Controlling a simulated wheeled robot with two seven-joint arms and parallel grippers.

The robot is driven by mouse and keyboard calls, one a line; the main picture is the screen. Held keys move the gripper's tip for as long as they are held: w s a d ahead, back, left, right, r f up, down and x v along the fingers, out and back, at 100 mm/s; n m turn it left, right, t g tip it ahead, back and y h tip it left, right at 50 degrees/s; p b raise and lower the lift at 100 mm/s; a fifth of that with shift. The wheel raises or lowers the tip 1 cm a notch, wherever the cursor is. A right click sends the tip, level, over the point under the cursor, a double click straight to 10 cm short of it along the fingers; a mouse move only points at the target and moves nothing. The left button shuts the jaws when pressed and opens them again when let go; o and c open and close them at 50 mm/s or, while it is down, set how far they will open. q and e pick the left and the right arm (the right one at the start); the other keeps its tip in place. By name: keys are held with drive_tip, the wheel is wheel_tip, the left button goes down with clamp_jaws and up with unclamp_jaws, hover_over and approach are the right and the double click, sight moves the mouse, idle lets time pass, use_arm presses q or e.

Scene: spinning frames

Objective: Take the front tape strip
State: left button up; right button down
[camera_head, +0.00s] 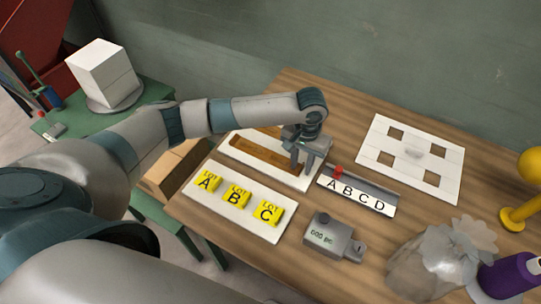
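Brown tape strips lie on a white board (232,154) near the table's back left edge. The front strip (258,159) runs slantwise along the board, with its right end near my gripper. Brown tape also shows behind it, partly covered by my arm, so I cannot tell how many strips there are. My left gripper (302,167) points down at the board's right end. Its two fingers look apart, with a gap between them and nothing visibly held. Whether the fingertips touch the strip or board is unclear. My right gripper is out of view.
In front lies a white board (222,217) with yellow A, B, C lot cards. Right of my gripper is an ABCD rail (357,195); a grey device (332,238) stands nearer. A white panel with square holes (410,157), a clear bag (430,265) and a yellow lamp (525,190) stand right.

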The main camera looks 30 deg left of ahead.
use_arm(q)
drive_tip(key=shift+c, duration=0.7)
clamp_jaws()
drive_tip(key=shift+r, duration=0.15)
drive_tip(key=shift+r, duration=0.25)
wheel_tip(320, 180, up, 3)
drive_tip(key=shift+w+r+b, duration=0.1)
drive_tip(key=shift+b, duration=0.7)
drive_tip(key=s+d+r, duration=0.1)
drive_tip(key=s+r, duration=0.2)
drive_tip(key=s, duration=0.2)
drive_tip(key=s+d+r+b, duration=0.1)
drive_tip(key=s+r, duration=0.3)
drive_tip(key=s, duration=0.2)
drive_tip(key=shift+s+d, duration=0.3)
drive_tip(key=shift+d, duration=0.05)
